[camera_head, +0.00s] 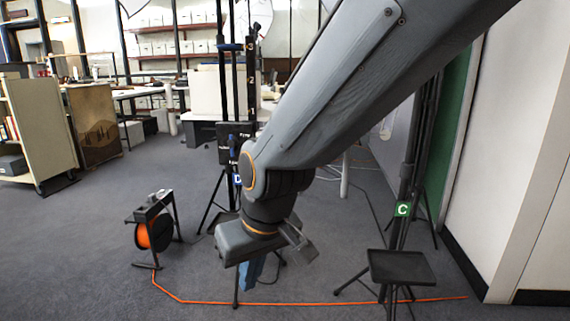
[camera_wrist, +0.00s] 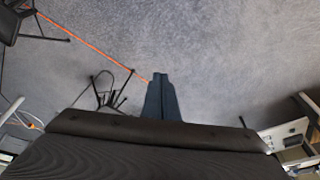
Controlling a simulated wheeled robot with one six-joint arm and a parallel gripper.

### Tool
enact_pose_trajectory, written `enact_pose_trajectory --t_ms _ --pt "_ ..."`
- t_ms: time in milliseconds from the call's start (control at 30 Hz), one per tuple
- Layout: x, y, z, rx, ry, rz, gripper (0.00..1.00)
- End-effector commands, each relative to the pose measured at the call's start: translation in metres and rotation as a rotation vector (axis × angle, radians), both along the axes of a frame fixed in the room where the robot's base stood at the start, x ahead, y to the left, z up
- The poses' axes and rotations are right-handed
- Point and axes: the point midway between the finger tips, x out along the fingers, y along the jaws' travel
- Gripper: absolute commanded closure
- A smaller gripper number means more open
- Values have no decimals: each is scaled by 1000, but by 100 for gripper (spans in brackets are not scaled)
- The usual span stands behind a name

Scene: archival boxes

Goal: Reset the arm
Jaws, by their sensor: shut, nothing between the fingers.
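My arm reaches in from the upper right of the head view, with its end hanging over the grey carpet. My gripper (camera_head: 249,279) points down, and its blue fingers show only partly below the wrist. In the wrist view my gripper (camera_wrist: 161,78) shows its two fingers pressed together, with nothing between them. Below the fingers is carpet, with no object touching them.
An orange cable reel (camera_head: 154,234) stands left, its orange cable (camera_head: 330,304) running across the floor. A small black tray stand (camera_head: 400,267) and tripod legs stand right, near a white wall (camera_head: 510,150). A cart (camera_head: 40,125) stands far left. Carpet (camera_head: 80,260) is clear at lower left.

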Motion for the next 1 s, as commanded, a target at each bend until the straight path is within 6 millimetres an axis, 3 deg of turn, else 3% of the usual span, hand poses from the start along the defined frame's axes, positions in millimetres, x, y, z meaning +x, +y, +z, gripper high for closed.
enact_pose_trajectory --t_ms 100,367,767,1000 --pt "-45 -15 -26 -58 91 16 100" --pt "-123 -51 -62 -174 245 35 100" --pt "-107 -87 3 -163 248 -97 100" --pt "-101 -125 57 -159 258 -216 100"
